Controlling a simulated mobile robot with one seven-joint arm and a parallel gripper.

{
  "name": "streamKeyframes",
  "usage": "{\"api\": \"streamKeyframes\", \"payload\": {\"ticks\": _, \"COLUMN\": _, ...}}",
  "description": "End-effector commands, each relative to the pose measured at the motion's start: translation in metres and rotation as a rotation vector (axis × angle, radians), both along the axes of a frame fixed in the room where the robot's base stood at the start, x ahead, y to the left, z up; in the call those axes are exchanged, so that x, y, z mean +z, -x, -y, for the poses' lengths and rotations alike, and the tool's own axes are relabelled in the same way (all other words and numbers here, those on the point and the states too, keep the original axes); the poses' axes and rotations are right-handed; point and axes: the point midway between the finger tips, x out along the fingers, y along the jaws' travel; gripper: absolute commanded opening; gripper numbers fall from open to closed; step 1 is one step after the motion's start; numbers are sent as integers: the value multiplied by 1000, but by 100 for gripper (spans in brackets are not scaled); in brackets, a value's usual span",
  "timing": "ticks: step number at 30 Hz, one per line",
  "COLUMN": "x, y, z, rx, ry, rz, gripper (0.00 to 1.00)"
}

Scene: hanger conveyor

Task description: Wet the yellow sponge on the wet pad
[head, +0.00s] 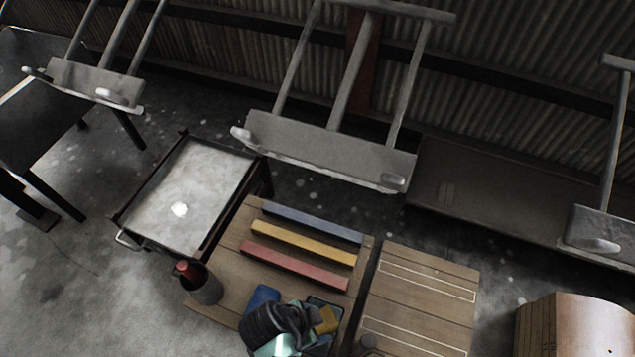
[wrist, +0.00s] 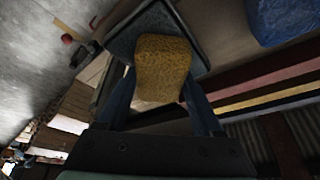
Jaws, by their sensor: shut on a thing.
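The yellow sponge (head: 326,321) is at the front of the wooden table, and it fills the middle of the wrist view (wrist: 162,66). My gripper (head: 312,322) is shut on it; in the wrist view the two fingers (wrist: 162,92) stand on either side of the sponge. A dark square pad with a raised rim (wrist: 124,42), which looks like the wet pad, lies behind and under the sponge in the wrist view. Its edge also shows beside the gripper in the head view (head: 334,304). I cannot tell whether the sponge touches it. My arm hides part of it.
A blue sponge (head: 262,299) lies left of my gripper. Blue (head: 312,222), yellow (head: 303,243) and red (head: 294,265) bars lie across the wooden table (head: 228,262). A cup (head: 205,289) stands at its left corner, near a pale-topped cart (head: 190,190). Grey hangers (head: 330,147) hang behind.

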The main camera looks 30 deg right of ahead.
Motion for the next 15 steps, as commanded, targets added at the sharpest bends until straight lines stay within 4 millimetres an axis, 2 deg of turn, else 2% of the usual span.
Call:
{"api": "streamKeyframes", "payload": {"ticks": 8, "x": -1, "y": 1, "z": 0, "rx": 0, "ry": -2, "rz": -2, "gripper": 23}}
{"api": "streamKeyframes", "payload": {"ticks": 15, "x": 15, "y": 1, "z": 0, "rx": -1, "ry": -2, "rz": -2, "gripper": 23}}
